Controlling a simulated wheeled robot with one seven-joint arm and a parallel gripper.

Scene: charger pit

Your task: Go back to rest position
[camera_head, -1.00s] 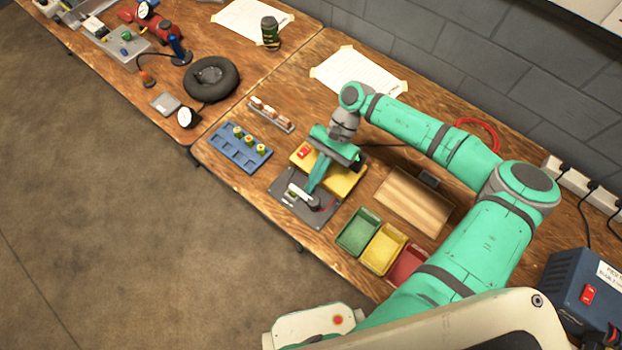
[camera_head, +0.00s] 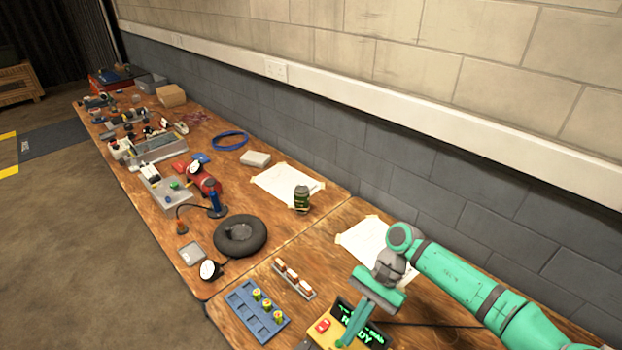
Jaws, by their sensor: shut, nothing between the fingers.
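My gripper (camera_head: 347,338) is teal and points down in front of the yellow charger unit (camera_head: 318,343) at the bottom of the head view. Its fingers are shut and nothing shows between them. Whether the fingertips touch anything cannot be told. The unit has a red button (camera_head: 322,325) and a dark display (camera_head: 362,327) with green letters, partly covered by my gripper, ending in "DY". The arm reaches in from the lower right.
A blue rack (camera_head: 243,312) with several yellow-green cells stands left of the unit. A grey holder (camera_head: 301,286) with white-and-orange pieces lies behind it. A black ring (camera_head: 240,236) and a dark green can (camera_head: 301,199) stand farther left. The wall runs behind the table.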

